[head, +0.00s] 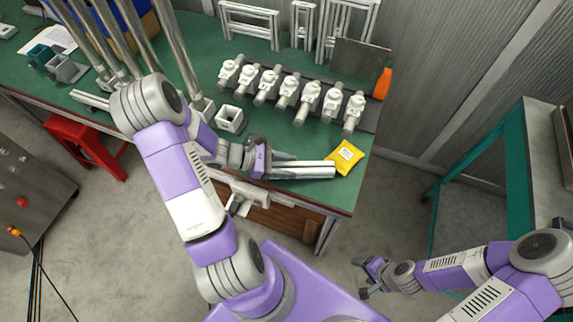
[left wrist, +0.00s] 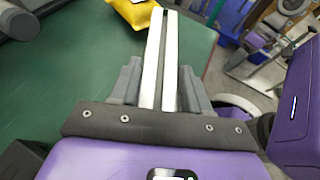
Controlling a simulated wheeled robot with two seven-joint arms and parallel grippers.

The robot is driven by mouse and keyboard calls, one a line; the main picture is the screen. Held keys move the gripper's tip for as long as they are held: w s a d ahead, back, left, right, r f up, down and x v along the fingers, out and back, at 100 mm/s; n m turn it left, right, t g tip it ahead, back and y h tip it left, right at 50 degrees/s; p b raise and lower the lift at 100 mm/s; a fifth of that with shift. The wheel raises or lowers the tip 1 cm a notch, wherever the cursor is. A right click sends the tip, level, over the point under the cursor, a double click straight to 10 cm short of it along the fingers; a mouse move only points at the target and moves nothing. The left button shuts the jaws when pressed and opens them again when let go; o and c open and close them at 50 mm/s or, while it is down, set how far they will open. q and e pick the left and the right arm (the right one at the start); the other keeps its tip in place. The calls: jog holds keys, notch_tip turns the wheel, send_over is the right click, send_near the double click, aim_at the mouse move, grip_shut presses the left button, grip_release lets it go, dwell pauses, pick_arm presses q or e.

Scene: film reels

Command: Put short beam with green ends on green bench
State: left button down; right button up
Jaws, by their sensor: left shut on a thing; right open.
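A short pale grey beam (head: 318,170) with a dark groove along it is held in my left gripper (head: 288,164). In the left wrist view the beam (left wrist: 161,50) runs between the two grey fingers and sticks out past them. My right gripper (head: 361,278) is open and empty, off the bench above the floor.
A yellow packet (head: 345,157) lies close by the beam's far end. A dark rack with several white fittings (head: 287,91) stands behind. A small square holder (head: 230,119) is to the left, near tall metal posts (head: 182,55). A red stool (head: 85,143) stands in front.

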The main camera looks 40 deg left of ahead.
pick_arm(q)
jog(key=shift+f+b, duration=0.45)
jog(key=shift+f, duration=0.05)
jog(key=shift+c, duration=2.3)
grip_release()
jog(key=shift+a, duration=0.1)
jog(key=p+v, duration=0.2)
jog(key=v, duration=0.5)
jog(key=shift+s+a+r, duration=0.1)
jog(key=shift+s+a, duration=0.05)
